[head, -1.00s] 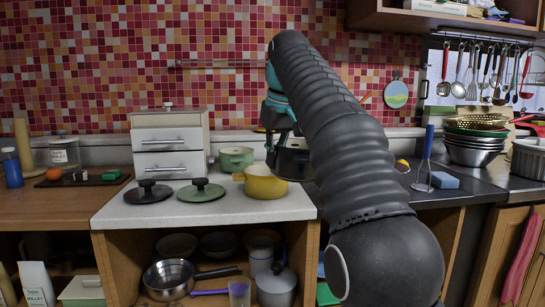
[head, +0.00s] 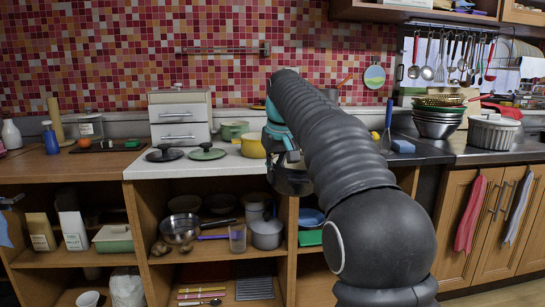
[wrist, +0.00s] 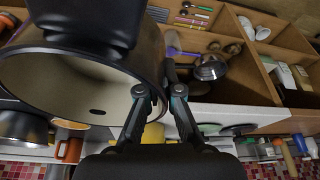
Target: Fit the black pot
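The black pot (wrist: 40,62) looms large in the wrist view, tipped so its cream inside faces the camera. It also shows in the head view (head: 291,182), partly behind my arm, in front of the counter. My gripper (wrist: 160,92) is closed on its wall, one finger inside and one outside. In the head view my gripper (head: 281,150) is partly covered by my arm. A black lid (head: 164,154) and a green lid (head: 206,152) lie on the white counter (head: 150,171). A green pot (head: 235,131) and a yellow pot (head: 253,146) stand beside them.
Open shelves below hold a pan (head: 180,229), a grey pot (head: 267,234) and other cookware. A white drawer box (head: 181,120) stands behind the lids. Colanders and bowls (head: 436,121) stand at right.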

